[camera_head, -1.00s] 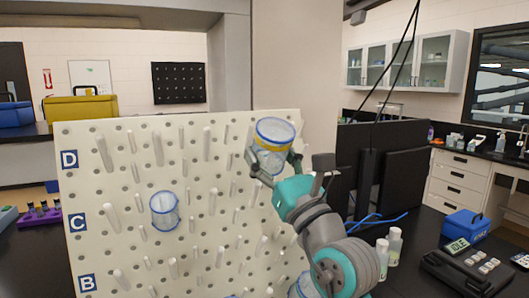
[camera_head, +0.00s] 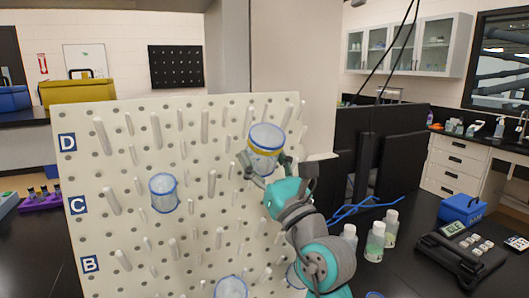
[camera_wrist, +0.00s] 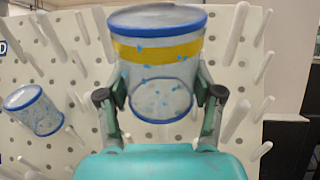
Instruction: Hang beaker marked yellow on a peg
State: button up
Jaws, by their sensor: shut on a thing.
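The beaker marked yellow (camera_head: 266,141) is clear with blue rims and a yellow band, and it also shows in the wrist view (camera_wrist: 158,62). My gripper (camera_head: 264,172) is shut on it, with one finger on each side of its lower part in the wrist view (camera_wrist: 160,98). The beaker is held in front of the upper right of the white peg board (camera_head: 84,190), near row D. Its blue-rimmed closed-looking end points up. Pegs (camera_head: 211,183) stick out of the board around it. Whether a peg is inside the beaker cannot be told.
Another blue-rimmed beaker (camera_head: 164,193) hangs left of centre near row C. A further one (camera_head: 230,288) is at the board's bottom edge, and one is partly behind my arm. Bottles (camera_head: 375,242) and dark monitors (camera_head: 385,150) stand to the right.

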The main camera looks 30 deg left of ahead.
notch_tip(320, 180, down, 6)
jog(key=w+a, duration=0.2)
jog(key=shift+a, duration=0.25)
dwell(0.5)
jog(key=shift+w, duration=0.1)
dwell(0.4)
jog(key=o, duration=1.2)
